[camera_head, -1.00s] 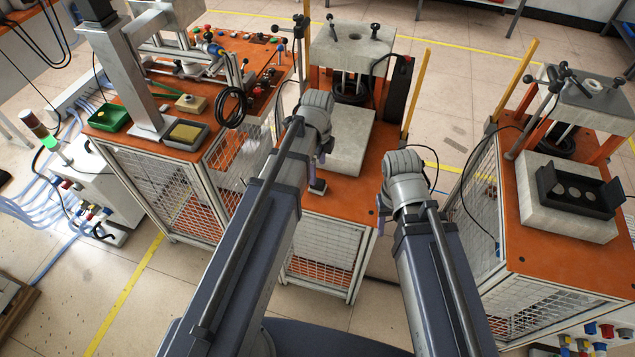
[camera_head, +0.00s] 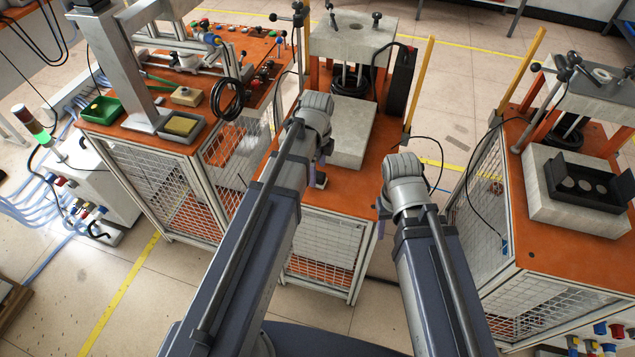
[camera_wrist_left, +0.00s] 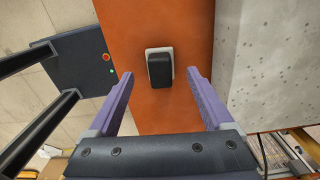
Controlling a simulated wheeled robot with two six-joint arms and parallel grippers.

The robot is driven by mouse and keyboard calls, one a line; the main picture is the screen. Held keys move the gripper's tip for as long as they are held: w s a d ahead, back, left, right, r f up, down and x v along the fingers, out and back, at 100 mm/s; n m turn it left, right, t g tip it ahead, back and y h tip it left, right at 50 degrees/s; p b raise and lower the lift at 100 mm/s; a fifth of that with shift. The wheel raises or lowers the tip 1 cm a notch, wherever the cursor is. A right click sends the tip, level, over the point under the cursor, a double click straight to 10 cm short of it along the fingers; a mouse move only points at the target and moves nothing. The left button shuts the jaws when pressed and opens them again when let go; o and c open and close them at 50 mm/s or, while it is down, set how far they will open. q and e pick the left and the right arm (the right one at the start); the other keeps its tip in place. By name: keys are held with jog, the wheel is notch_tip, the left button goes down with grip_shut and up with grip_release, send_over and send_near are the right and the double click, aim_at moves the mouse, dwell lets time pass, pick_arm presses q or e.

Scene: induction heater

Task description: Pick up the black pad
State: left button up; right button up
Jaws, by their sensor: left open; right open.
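The black pad (camera_wrist_left: 159,70) lies on a small white base on the orange tabletop in the left wrist view. In the head view a small dark thing (camera_head: 320,181) at the middle bench's front, likely the same pad, is partly hidden by my left arm. My left gripper (camera_wrist_left: 158,78) is open, its purple fingers on either side of the pad in the picture. I cannot tell the height gap; nothing is held. In the head view it (camera_head: 325,150) is mostly hidden behind its wrist. My right gripper (camera_head: 381,212) shows only a purple sliver beside its wrist, off the middle bench's right edge.
A pale stone block (camera_wrist_left: 270,60) stands right of the pad. A press (camera_head: 350,40) rises behind it. The left bench holds a green tray (camera_head: 98,109) and a grey tray with a yellow pad (camera_head: 181,125). The right bench holds a black fixture (camera_head: 588,190). Floor separates the benches.

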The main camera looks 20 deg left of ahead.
aim_at(318, 174)
pick_arm(q)
notch_tip(318, 174, down, 3)
jog(key=shift+f+b, duration=0.1)
jog(key=shift+b, duration=0.95)
pick_arm(e)
notch_tip(318, 174, down, 3)
jog(key=shift+r, duration=0.1)
pick_arm(q)
grip_shut()
